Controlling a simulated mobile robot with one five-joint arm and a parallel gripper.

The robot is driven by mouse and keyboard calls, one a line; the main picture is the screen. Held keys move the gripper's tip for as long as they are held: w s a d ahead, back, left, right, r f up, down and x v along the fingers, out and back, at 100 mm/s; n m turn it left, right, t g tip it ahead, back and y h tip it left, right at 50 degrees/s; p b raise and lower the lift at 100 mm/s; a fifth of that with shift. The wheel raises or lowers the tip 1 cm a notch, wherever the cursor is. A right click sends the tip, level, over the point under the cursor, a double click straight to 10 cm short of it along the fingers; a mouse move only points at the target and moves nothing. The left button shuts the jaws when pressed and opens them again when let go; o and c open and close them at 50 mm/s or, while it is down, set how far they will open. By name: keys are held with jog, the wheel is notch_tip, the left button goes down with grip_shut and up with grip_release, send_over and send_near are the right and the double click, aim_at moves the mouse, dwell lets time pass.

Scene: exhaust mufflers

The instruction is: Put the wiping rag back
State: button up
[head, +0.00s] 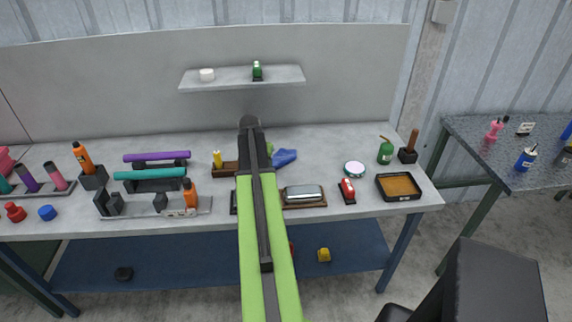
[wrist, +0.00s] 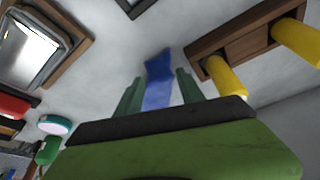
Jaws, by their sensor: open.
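The wiping rag, seemingly the blue crumpled cloth (head: 285,157), lies on the workbench (head: 330,145) just right of my arm's end in the head view. In the wrist view the blue cloth (wrist: 158,82) shows between and beyond the two green fingers. My gripper (wrist: 159,95) is open. I cannot tell whether the fingers touch the cloth. In the head view my arm hides most of the gripper.
A wooden block with yellow pegs (wrist: 225,75) is close beside the fingers. A silver-topped block (head: 303,193), a red item (head: 347,189) and a brown-filled tray (head: 398,187) stand to the right. A shelf (head: 240,78) hangs behind. Tubes on stands (head: 155,174) are left.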

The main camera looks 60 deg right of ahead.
jog(key=w+p+v, duration=0.1)
jog(key=p+v, duration=0.6)
jog(key=shift+w+r, duration=0.35)
jog(key=shift+w, duration=0.05)
jog(key=shift+a+f, duration=0.1)
jog(key=shift+f, duration=0.15)
jog(key=shift+c, duration=0.2)
jog(key=shift+s+f+b, duration=0.1)
jog(key=shift+f+b, duration=0.2)
jog(key=shift+b, duration=0.25)
jog(key=c, duration=0.5)
jog(key=d+f+b, duration=0.1)
jog(key=s+d+f+b, duration=0.1)
jog(key=d+f+b, duration=0.1)
jog(key=shift+s+d, duration=0.2)
jog(key=shift+s, duration=0.2)
grip_shut()
notch_tip(320, 180, down, 2)
jog(key=b, duration=0.2)
jog(key=shift+s+d+f+b, duration=0.15)
jog(key=shift+f+b, duration=0.1)
jog(key=shift+b, duration=0.05)
